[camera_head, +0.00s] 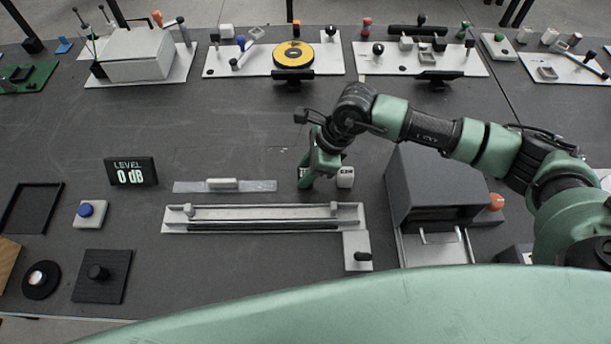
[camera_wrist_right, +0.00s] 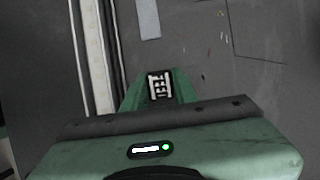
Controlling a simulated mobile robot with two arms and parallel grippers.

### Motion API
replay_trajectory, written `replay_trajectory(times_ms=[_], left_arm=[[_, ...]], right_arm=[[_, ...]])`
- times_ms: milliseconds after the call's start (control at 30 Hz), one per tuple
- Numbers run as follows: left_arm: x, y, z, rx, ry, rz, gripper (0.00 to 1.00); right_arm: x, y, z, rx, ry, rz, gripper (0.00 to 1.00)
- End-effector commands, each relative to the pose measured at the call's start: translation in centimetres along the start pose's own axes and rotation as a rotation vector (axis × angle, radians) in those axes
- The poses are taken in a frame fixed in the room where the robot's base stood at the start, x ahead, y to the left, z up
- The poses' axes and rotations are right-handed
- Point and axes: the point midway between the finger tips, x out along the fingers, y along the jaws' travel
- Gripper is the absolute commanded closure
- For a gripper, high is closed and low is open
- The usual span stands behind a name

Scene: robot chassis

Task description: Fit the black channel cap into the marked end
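A long pale channel (camera_head: 250,228) lies across the middle of the table in the head view, with a small upright block near each end. Its edge shows as pale strips (camera_wrist_right: 96,60) at the left of the wrist view. A small black piece with white marks (camera_wrist_right: 159,86), perhaps the channel cap, is between my right gripper's fingers (camera_wrist_right: 160,78). In the head view my right gripper (camera_head: 307,184) points down behind the channel, towards its right part. Whether the fingers press on the piece cannot be told. I cannot make out a mark on either channel end. My left gripper is not visible.
A flat pale strip (camera_head: 225,186) lies behind the channel. A grey housing (camera_head: 430,185) stands at the right, and a plate with a black knob (camera_head: 357,243) adjoins the channel's right end.

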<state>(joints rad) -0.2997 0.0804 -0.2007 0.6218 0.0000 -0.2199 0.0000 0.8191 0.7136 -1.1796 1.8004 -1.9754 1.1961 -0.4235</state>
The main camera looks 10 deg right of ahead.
Motion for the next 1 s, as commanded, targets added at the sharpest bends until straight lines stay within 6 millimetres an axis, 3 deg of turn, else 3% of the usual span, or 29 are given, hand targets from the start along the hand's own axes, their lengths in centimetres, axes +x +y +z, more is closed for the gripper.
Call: replay_trajectory(times_ms=[367,533,667,1000], left_arm=[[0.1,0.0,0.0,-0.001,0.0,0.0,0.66],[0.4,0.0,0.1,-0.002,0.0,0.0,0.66],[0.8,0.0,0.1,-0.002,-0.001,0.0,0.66],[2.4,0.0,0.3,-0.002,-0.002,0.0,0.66]], right_arm=[[-0.3,-0.1,0.1,0.0,-0.001,-0.001,1.0],[-1.8,-0.1,0.8,0.0,-0.002,-0.003,1.0],[-4.1,-0.2,1.8,-0.003,-0.004,-0.006,1.0],[-13.0,-0.1,5.5,-0.004,-0.003,-0.006,1.0]])
